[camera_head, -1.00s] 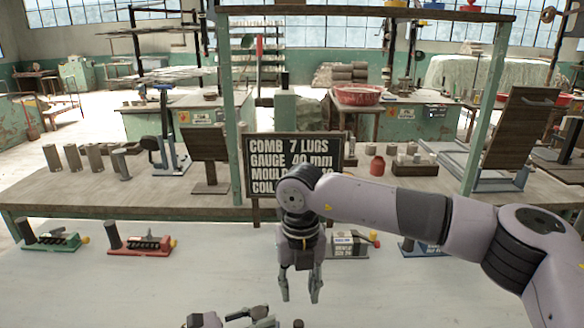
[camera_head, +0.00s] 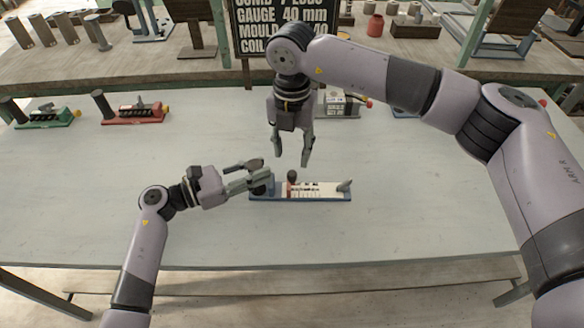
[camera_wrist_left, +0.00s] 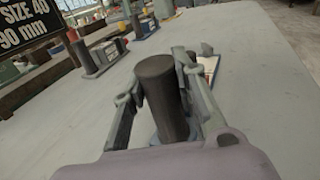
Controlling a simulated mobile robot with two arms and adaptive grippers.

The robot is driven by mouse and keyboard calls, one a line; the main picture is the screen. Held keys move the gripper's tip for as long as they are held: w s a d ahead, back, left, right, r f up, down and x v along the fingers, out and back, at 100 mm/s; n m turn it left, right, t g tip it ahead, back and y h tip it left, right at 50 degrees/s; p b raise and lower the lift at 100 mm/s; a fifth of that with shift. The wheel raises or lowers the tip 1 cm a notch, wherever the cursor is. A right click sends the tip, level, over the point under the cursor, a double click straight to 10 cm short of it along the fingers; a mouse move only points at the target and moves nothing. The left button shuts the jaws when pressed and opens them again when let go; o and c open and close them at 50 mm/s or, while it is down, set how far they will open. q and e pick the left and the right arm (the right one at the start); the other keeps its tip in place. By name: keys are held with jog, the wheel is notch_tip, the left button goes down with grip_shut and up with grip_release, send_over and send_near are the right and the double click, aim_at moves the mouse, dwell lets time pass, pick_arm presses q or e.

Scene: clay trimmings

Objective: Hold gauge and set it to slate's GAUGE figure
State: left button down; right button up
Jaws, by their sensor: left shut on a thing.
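The gauge (camera_head: 318,190) lies on the table, a narrow blue base with a white scale. A red slider with a dark knob (camera_head: 292,176) sits towards the scale's left part; the value it marks is too small to read. A dark upright post stands at the gauge's left end. My left gripper (camera_head: 262,177) is shut on this post; the left wrist view shows the dark post (camera_wrist_left: 162,95) between the fingers. My right gripper (camera_head: 291,155) hangs open and empty above and behind the gauge. The slate (camera_head: 290,18) reads GAUGE 40 mm.
A green-based device (camera_head: 45,117) and a red-based device (camera_head: 135,113) lie at the back left of the table. Another device (camera_head: 340,103) is behind my right gripper. The raised wooden shelf (camera_head: 200,70) runs along the back. The table's front right is clear.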

aim_at(293, 174)
notch_tip(293, 174, down, 7)
dwell(0.3)
jog(key=shift+c, duration=0.5)
grip_shut()
jog(key=shift+d, duration=0.1)
